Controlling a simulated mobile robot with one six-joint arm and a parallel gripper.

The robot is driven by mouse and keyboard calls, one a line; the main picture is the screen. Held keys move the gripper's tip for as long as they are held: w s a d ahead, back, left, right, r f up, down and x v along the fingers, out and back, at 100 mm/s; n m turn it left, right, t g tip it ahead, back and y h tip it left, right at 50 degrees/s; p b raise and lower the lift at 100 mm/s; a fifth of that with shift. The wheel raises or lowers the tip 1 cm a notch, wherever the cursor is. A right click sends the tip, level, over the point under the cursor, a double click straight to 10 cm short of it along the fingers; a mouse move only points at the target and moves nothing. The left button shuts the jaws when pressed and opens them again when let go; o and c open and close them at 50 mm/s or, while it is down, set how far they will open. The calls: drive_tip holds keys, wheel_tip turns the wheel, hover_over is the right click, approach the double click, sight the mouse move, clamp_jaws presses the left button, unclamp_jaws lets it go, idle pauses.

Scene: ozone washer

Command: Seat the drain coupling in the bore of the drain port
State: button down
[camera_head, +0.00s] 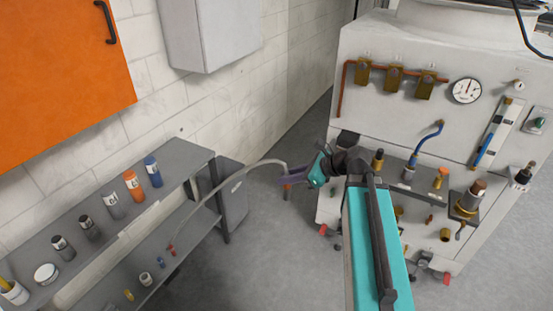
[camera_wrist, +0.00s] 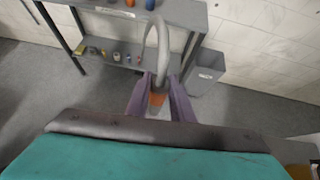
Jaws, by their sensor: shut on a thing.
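My gripper (camera_head: 289,179) is shut between the shelf unit and the machine, apart from both. In the wrist view its two purple fingers (camera_wrist: 159,90) close on an orange-and-dark end piece, which I take as the drain coupling (camera_wrist: 157,99). A grey hose (camera_head: 213,190) arcs from the grip to the left and down toward the lower shelf; it also loops up in the wrist view (camera_wrist: 150,35). The fingers hide part of the coupling. Brass fittings (camera_head: 445,234) sit low on the machine's front; I cannot tell which is the drain port.
The grey shelf unit (camera_head: 185,167) on the left holds several bottles and small parts. A grey bin (camera_head: 233,195) stands beside it. Open floor (camera_head: 275,250) lies between.

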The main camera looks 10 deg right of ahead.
drive_tip(key=d+f+n+t+h+b, duration=0.1)
drive_tip(key=d+f+n+b, duration=0.1)
drive_tip(key=d+f+b, duration=0.8)
drive_tip(key=d+f+n+t+h+b, duration=0.15)
drive_tip(key=d+f+b, duration=0.45)
drive_tip(key=d, duration=0.7)
drive_tip(key=d+f+n+t+b, duration=0.1)
drive_tip(key=d+f+n+b, duration=0.2)
drive_tip(key=d+f+b, duration=0.7)
drive_tip(key=s+d+f+n+t+b, duration=0.1)
drive_tip(key=s+d+f+b, duration=0.5)
drive_tip(key=d, duration=0.5)
drive_tip(key=s+d+f+n+t+h+b, duration=0.1)
drive_tip(key=s+d+f+n+t+b, duration=0.1)
drive_tip(key=s+d+f+b, duration=0.4)
drive_tip(key=s+d+f+n+t+h+b, duration=0.1)
drive_tip(key=s+d+f+b, duration=0.5)
drive_tip(key=d, duration=1.1)
wheel_tip(320, 180, down, 5)
drive_tip(key=s+n+t, duration=0.1)
drive_tip(key=s, duration=0.1)
drive_tip(key=shift+s+r, duration=0.15)
drive_tip(key=shift+s, duration=0.15)
drive_tip(key=shift+w+p, duration=0.1)
drive_tip(key=shift+p, duration=0.2)
